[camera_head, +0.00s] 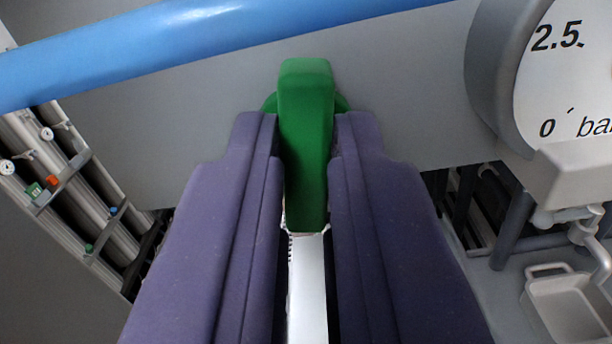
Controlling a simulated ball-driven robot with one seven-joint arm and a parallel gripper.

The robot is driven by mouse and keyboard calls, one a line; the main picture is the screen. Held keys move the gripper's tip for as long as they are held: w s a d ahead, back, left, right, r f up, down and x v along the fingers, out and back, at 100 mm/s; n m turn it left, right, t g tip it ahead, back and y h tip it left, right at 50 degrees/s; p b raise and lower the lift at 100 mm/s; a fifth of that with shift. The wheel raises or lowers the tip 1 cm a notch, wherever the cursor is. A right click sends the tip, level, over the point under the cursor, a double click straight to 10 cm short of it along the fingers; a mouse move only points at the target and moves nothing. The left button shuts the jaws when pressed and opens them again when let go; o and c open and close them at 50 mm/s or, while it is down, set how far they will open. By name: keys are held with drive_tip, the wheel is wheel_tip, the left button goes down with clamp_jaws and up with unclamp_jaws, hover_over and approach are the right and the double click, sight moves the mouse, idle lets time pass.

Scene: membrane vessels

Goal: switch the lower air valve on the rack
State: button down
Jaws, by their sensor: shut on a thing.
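A green valve handle (304,130) stands out from a grey panel in the middle of the view, with a round green hub partly showing behind it. My gripper (305,150) has its two purple fingers closed on the handle, one on each side. The handle points toward me and down between the fingers. The lower part of the valve and whatever lies behind the fingers are hidden. I cannot tell from this view which valve of the rack it is.
A blue pipe (200,38) crosses above the handle. A round pressure gauge (560,80) sits close on the right. Metal tubes with small gauges (75,180) stand at the left. A light tray (568,305) lies low at the right.

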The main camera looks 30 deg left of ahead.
idle(0.4)
drive_tip(key=c, duration=1.1)
unclamp_jaws()
drive_tip(key=shift+c, duration=0.2)
drive_tip(key=v, duration=0.7)
drive_tip(key=shift+s+d+p, duration=0.15)
drive_tip(key=shift+s+p, duration=0.15)
drive_tip(key=shift+p, duration=0.05)
